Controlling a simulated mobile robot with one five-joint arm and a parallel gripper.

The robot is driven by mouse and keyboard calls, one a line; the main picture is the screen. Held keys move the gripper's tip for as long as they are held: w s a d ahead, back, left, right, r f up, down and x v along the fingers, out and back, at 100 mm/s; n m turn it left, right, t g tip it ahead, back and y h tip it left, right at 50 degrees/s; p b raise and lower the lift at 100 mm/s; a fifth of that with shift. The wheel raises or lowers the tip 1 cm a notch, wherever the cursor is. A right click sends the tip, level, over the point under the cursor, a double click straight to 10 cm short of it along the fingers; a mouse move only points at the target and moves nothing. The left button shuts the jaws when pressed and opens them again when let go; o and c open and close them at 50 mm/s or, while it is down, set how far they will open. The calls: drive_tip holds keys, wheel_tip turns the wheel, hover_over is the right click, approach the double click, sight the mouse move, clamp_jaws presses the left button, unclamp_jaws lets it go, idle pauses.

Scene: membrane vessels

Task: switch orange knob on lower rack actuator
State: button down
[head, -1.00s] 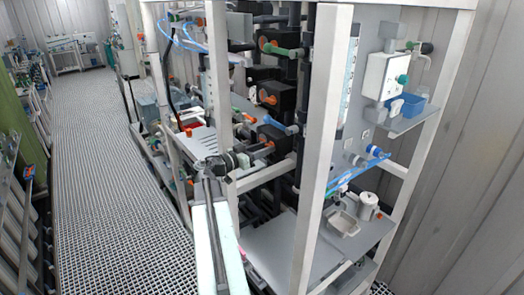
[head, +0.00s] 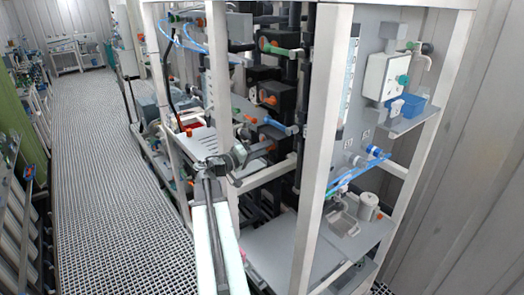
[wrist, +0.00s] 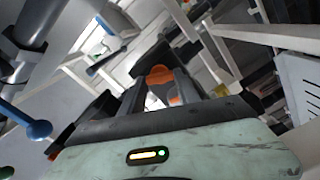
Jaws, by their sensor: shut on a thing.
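My gripper (head: 268,149) reaches into the rack at the height of the lower black actuator. In the wrist view, an orange knob (wrist: 160,74) sits between the two dark fingers of my gripper, and they are shut on it. In the head view the knob is mostly hidden by my gripper, with only a small orange spot showing. The lower actuator's body is largely hidden there too. Higher on the same column are a middle black actuator (head: 281,96) and a top one, each with an orange knob.
A white rack post (head: 322,150) stands right of my arm, and another post (head: 219,80) stands close on its left. A blue valve handle (wrist: 38,130) shows at left in the wrist view. The grated floor (head: 110,180) to the left is clear.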

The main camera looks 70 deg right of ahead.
drive_tip(key=shift+d+r+n, duration=0.1)
drive_tip(key=shift+n, duration=1.5)
drive_tip(key=c, duration=0.9)
unclamp_jaws()
drive_tip(key=shift+d, duration=0.1)
drive_tip(key=v, duration=0.8)
drive_tip(key=shift+s, duration=0.1)
